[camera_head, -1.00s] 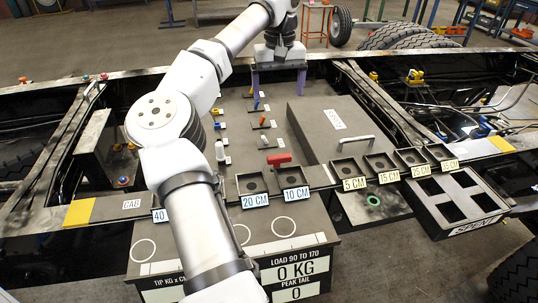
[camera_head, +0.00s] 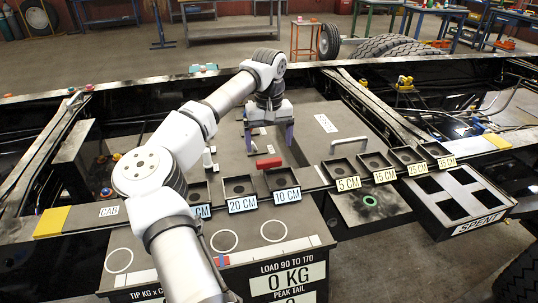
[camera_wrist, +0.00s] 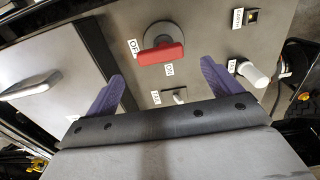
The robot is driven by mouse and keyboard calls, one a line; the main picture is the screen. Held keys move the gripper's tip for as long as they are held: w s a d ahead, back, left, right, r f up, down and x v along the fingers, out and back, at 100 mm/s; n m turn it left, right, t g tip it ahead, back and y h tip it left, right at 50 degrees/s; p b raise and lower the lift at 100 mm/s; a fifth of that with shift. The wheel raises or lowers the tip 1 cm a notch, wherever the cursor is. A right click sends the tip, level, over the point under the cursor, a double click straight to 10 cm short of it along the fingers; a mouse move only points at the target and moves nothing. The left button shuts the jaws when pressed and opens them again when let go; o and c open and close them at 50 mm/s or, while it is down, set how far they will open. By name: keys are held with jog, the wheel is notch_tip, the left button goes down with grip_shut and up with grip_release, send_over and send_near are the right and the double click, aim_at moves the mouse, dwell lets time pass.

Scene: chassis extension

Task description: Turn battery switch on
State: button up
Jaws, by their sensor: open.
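The battery switch has a red handle (camera_wrist: 161,54) on a round grey base, and it shows ahead of my fingers in the wrist view. An OFF label (camera_wrist: 133,46) sits at its upper left and an ON label (camera_wrist: 170,69) just below the handle. The handle lies roughly crosswise in that view, pointing at neither label clearly. The red handle also shows in the head view (camera_head: 268,162). My gripper (camera_wrist: 159,80) is open and empty, its purple fingers apart on either side of and short of the handle. In the head view my gripper (camera_head: 269,140) is just beyond the handle.
A small toggle (camera_wrist: 179,96) with a label lies between my fingers, and a white knob (camera_wrist: 252,74) is near the right finger. A grey lid with a handle (camera_wrist: 30,86) is at the left. Labelled trays (camera_head: 240,188) line the panel's near edge.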

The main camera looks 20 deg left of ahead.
aim_at(269, 160)
notch_tip(269, 160, down, 6)
jog(key=shift+r+p, duration=0.1)
jog(key=shift+p, duration=0.4)
jog(key=shift+c, duration=0.4)
jog(key=c, duration=0.9)
